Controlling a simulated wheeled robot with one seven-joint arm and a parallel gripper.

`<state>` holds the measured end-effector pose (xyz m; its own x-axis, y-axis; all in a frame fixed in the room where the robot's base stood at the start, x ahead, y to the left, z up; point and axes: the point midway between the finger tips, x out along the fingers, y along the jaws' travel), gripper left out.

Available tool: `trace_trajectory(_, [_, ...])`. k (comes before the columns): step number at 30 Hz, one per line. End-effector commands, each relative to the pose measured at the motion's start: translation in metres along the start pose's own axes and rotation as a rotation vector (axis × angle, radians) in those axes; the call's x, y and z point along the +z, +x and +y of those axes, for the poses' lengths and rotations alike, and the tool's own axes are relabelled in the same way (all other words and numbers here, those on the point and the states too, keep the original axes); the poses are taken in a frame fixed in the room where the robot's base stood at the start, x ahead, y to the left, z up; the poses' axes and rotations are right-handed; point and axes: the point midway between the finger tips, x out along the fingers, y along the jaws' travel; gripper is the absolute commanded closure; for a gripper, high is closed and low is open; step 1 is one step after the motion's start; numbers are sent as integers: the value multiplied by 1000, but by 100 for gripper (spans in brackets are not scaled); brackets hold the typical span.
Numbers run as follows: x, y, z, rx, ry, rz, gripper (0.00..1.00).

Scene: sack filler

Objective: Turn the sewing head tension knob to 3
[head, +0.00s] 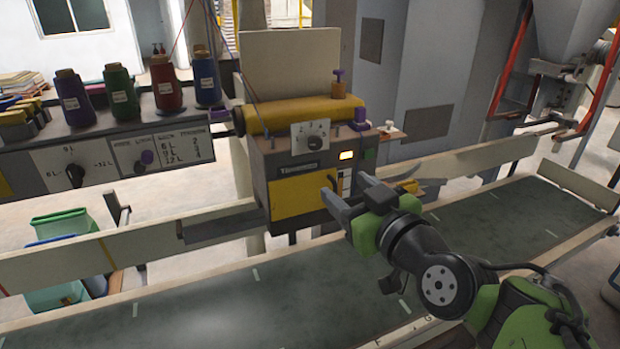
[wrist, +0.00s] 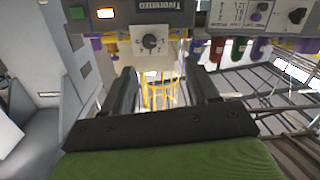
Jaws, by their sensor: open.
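The sewing head (head: 285,165) is a grey and yellow box with a yellow cylinder across its top. Its tension knob (head: 314,143) is a small dark knob on a white numbered plate (head: 298,131). In the wrist view, the knob (wrist: 150,42) shows upside down, beyond the fingertips and roughly between them. The pointer's number is too small to read. My gripper (head: 347,187) is open and empty, in front of the sewing head and lower right of the knob in the head view. Both fingers show in the wrist view (wrist: 160,75), apart from the knob.
A panel at left holds a selector knob (head: 75,174) marked in litres and a printed chart (head: 180,147). Several thread spools (head: 120,92) stand above it. A lit yellow indicator (head: 346,155) is on the sewing head. A conveyor belt (head: 250,300) with pale rails runs below.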

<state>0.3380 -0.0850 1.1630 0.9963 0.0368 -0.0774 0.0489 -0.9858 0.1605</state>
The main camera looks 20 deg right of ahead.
Motion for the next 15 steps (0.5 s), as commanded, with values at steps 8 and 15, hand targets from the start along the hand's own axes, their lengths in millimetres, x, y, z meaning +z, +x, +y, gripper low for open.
trace_trajectory(8, [-1,13,18,54,-11,68,41])
trace_trajectory(15, [-7,71,20,48,-10,68,41])
